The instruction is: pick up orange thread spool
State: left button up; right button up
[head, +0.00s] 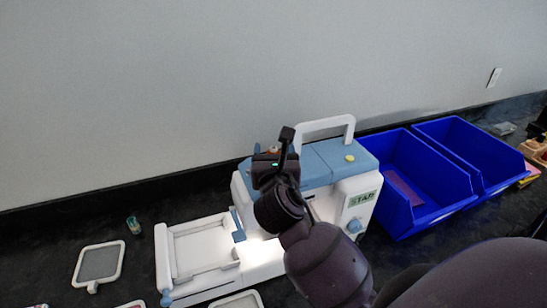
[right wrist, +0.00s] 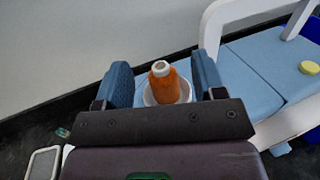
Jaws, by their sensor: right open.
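The orange thread spool (right wrist: 164,86) shows in the right wrist view, with a pale top and a white base around its lower part. It is at the blue top of the white and blue sewing machine (head: 325,165). My right gripper (right wrist: 162,78) is open, with one blue-grey finger on each side of the spool. I cannot tell whether the fingers touch it. In the head view my right gripper (head: 275,158) is over the left end of the machine's top and mostly hides the spool. My left gripper is not in view.
The machine's white carry handle (head: 325,124) rises right of the gripper. Two blue bins (head: 405,205) stand to the right. A small teal-and-tan spool (head: 133,225) and a white-framed grey hoop (head: 99,263) lie on the dark table at left. A grey wall is behind.

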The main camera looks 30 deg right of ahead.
jog(key=shift+x, duration=1.1)
jog(key=c, duration=1)
jog(key=shift+r, duration=0.1)
